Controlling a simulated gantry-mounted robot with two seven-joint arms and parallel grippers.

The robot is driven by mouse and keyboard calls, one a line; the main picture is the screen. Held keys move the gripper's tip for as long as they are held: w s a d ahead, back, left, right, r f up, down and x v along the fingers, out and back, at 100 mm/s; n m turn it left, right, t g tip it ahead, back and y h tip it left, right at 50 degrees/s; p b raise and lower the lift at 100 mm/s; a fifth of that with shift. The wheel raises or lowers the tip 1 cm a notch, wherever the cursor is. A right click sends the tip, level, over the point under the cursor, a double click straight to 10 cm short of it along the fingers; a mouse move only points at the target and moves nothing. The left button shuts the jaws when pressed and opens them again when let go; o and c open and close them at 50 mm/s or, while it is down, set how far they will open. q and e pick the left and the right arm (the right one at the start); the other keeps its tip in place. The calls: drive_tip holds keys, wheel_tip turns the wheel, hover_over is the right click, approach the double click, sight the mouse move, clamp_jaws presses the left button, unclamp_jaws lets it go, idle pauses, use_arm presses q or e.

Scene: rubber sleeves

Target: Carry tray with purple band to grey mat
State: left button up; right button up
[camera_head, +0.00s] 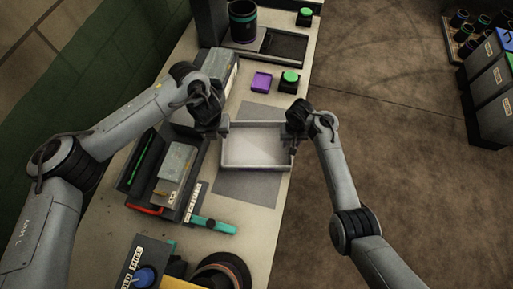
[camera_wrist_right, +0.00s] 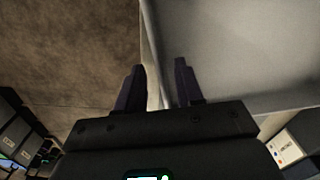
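The pale, shallow tray (camera_head: 256,168) is over the grey mat (camera_head: 245,190) in the head view, level and looking empty. A faint purplish strip runs along its near wall; whether it touches the mat is unclear. My right gripper (camera_head: 292,144) is at its right wall. In the right wrist view the tray's wall (camera_wrist_right: 150,50) runs between the two dark fingers of my right gripper (camera_wrist_right: 160,85), with a gap visible beside the right finger. My left gripper (camera_head: 223,130) is at the tray's left wall, its fingers too small to read.
A purple box (camera_head: 261,82) and green-topped buttons (camera_head: 289,78) stand behind the mat. A dark bin with boxes (camera_head: 175,165) is on the left, and a teal-handled tool (camera_head: 213,225) lies nearer. The bench's right edge is close to the tray.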

wheel_tip(320, 180, up, 11)
idle(0.4)
idle(0.4)
